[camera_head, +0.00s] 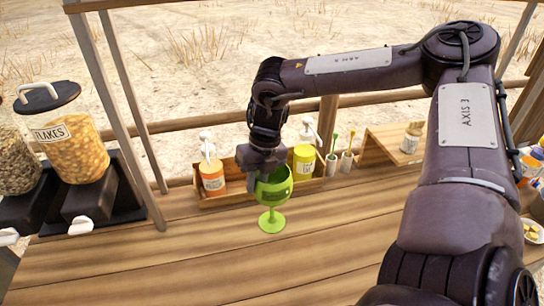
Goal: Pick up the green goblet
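The green goblet (271,219) stands upright on the wooden counter near the middle of the head view. My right gripper (266,175) points down at the rim of its bowl from above and behind. The fingertips are partly hidden by the bowl, so I cannot tell whether they are closed on its wall. The goblet's foot appears to rest on the counter. My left gripper is not in view.
Behind the goblet, a wooden rack (235,193) holds an orange pump bottle (212,177) and a yellow pump bottle (304,162). A flakes dispenser (75,145) stands at left. A jar (412,138) sits on a wooden stand at right. The counter (200,265) in front is clear.

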